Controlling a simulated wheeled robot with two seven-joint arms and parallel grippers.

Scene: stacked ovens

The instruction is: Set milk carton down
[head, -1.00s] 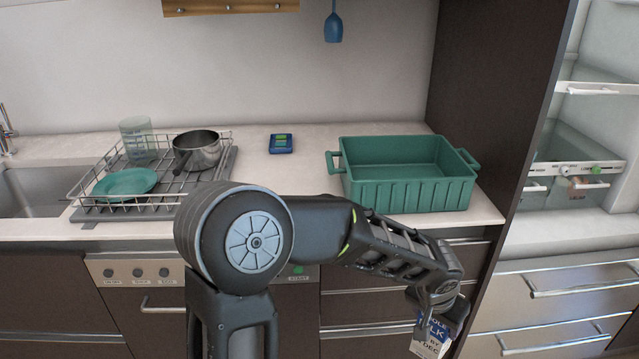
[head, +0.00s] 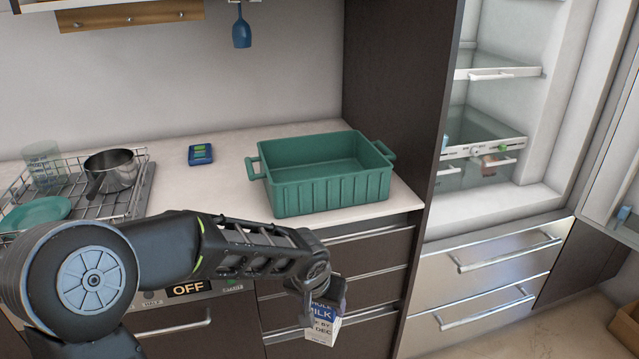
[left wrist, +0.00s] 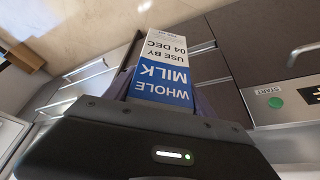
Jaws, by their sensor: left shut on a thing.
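The milk carton (head: 323,318) is white and blue with "WHOLE MILK" and "USE BY 04 DEC" printed on it. My left gripper (head: 318,290) is shut on its upper end and holds it in the air in front of the drawers, below counter height. In the left wrist view the carton (left wrist: 166,68) sticks out from the gripper, its lettering upside down. My right gripper is not in view.
A green crate (head: 325,195) stands on the counter (head: 235,165), empty as far as I see. A dish rack with a pot (head: 112,172) is at left. The open fridge (head: 490,130) is at right, above metal drawers (head: 480,270). Some counter around the blue device (head: 200,154) is clear.

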